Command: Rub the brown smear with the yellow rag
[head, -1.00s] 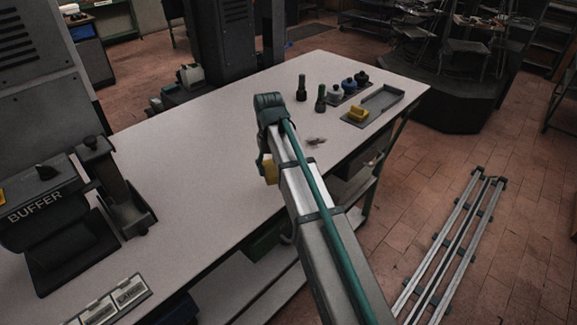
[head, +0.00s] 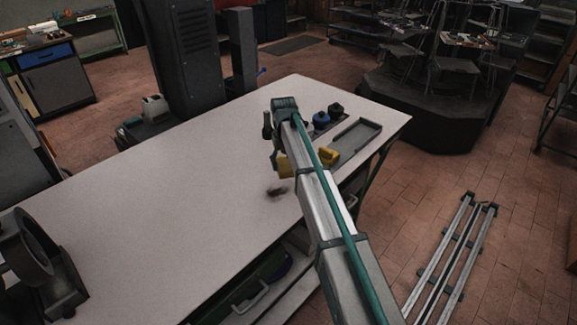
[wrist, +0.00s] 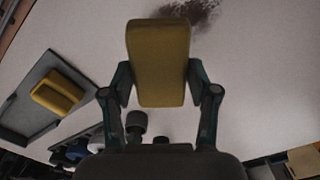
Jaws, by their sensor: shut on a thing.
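The yellow rag (wrist: 158,62), a thick block-like pad, is gripped between the two fingers of my gripper (wrist: 159,88) in the wrist view. In the head view the yellow rag (head: 285,167) shows left of my arm, partly covered by it. The brown smear (head: 277,191) is a small dark patch on the white bench top, just below and left of the rag in the head view. In the wrist view the smear (wrist: 192,13) is at the top edge, partly hidden behind the rag. The rag seems held above the bench; the gap is unclear.
Dark bottles, including a blue-topped one (head: 321,120), stand nearby.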

